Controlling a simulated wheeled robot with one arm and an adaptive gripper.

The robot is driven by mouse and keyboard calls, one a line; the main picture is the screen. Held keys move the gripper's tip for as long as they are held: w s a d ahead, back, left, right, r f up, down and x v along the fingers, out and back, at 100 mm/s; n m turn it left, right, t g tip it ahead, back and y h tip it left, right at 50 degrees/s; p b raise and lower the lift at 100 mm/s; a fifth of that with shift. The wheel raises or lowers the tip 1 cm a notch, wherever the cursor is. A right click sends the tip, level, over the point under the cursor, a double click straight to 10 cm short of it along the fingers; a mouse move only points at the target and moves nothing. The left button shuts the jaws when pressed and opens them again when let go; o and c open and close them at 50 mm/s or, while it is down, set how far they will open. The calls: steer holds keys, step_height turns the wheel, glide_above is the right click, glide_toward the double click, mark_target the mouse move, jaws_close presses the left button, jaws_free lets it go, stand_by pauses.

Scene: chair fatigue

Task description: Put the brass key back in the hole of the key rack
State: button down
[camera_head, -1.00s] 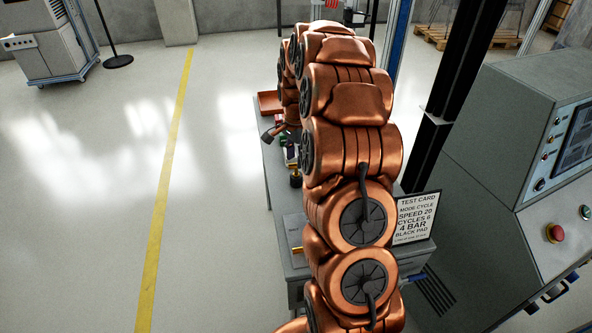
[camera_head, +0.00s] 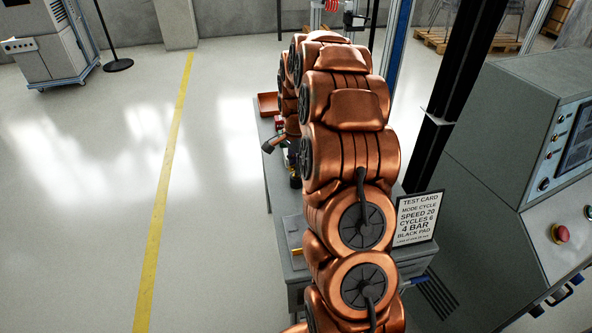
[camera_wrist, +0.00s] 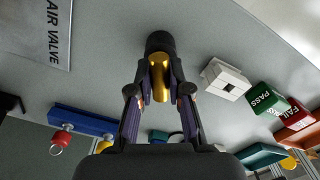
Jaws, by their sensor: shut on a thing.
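My gripper (camera_wrist: 159,88) is shut on a brass piece (camera_wrist: 159,76), which I take to be the brass key, in the middle of the wrist view. A dark round part (camera_wrist: 160,43) shows just beyond the fingertips, at the end of the brass piece. Its lower end is hidden. A blue bar (camera_wrist: 85,121) with a red round knob and ring (camera_wrist: 61,139) lies lower left of my gripper. I cannot tell for sure whether this bar is the key rack, and no hole is clear. In the head view my copper arm hides most of the gripper.
A plate lettered AIR VALVE (camera_wrist: 38,32) is upper left. A white block (camera_wrist: 226,78), a green PASS block (camera_wrist: 268,99) and a red FAIL block (camera_wrist: 293,112) are to the right. A test card (camera_head: 416,219) stands beside the arm. A grey console (camera_head: 510,150) stands at right.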

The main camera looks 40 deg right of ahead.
steer(key=shift+r, duration=0.4)
steer(key=shift+r, duration=0.35)
steer(key=shift+r, duration=1.45)
steer(key=shift+r, duration=1.9)
